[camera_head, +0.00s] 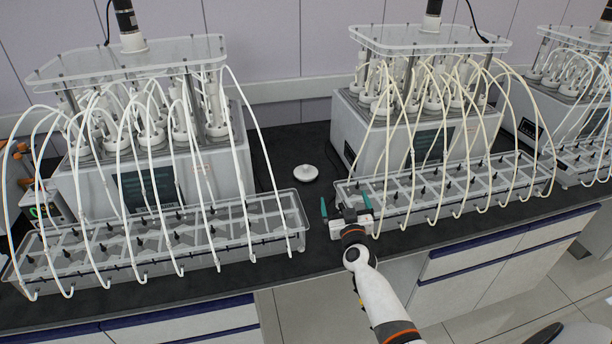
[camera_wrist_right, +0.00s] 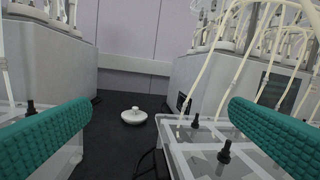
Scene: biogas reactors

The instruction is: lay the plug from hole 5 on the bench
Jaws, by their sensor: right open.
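A white round plug-like piece with a small knob on top (camera_head: 306,173) lies on the black bench (camera_head: 287,143), in the gap between two reactor units; it also shows in the right wrist view (camera_wrist_right: 134,117). My right gripper (camera_head: 345,204) is open and empty, with its teal fingers apart. It is at the front of the bench by the left end of the middle clear tray, to the right of and nearer than the white piece. No hole numbers can be read. My left gripper is not in view.
The middle clear tray (camera_head: 440,216), with tubes and black fittings, lies just right of my gripper. Another clear tray (camera_head: 150,258) lies to the left. Reactor units (camera_head: 222,165) stand behind. The bench between the units is clear around the white piece.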

